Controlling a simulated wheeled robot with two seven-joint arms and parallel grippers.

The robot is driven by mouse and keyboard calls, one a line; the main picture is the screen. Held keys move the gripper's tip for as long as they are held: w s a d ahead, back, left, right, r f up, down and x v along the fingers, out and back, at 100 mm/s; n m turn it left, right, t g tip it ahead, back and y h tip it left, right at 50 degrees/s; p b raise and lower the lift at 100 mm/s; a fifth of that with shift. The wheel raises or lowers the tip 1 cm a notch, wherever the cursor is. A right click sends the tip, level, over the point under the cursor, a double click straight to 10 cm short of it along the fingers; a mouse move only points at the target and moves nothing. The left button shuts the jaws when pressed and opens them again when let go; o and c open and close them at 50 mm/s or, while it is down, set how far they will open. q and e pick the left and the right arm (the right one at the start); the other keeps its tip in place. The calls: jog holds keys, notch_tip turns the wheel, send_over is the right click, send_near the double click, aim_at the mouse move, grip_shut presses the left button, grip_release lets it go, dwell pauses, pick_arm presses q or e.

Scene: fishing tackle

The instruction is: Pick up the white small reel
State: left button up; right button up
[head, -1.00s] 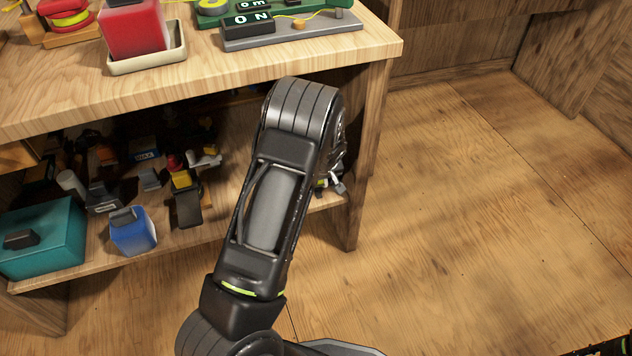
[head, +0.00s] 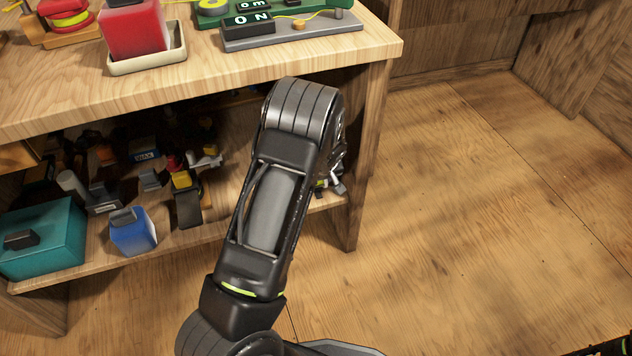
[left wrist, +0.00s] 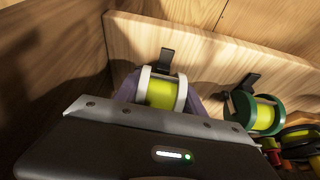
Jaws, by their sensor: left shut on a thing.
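The white small reel (left wrist: 162,92), with white rims, yellow line and a dark foot, is in the middle of the left wrist view. It stands in front of a wooden board. My left gripper (left wrist: 160,108) is right at it and shut on it; my gripper's body covers the reel's lower part, and the finger contact is mostly hidden. In the head view my left arm reaches into the lower shelf and hides the reel.
A green reel (left wrist: 262,114) with yellow line stands close to the right of the white one, with more reels beyond. In the head view, a teal box (head: 45,238) and a blue box (head: 133,232) sit on the lower shelf under the tabletop (head: 225,75). The floor at right is clear.

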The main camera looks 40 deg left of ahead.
pick_arm(q)
grip_shut()
jog(key=shift+r, duration=0.1)
notch_tip(320, 180, up, 10)
jog(key=p, duration=0.3)
jog(key=shift+p, duration=0.4)
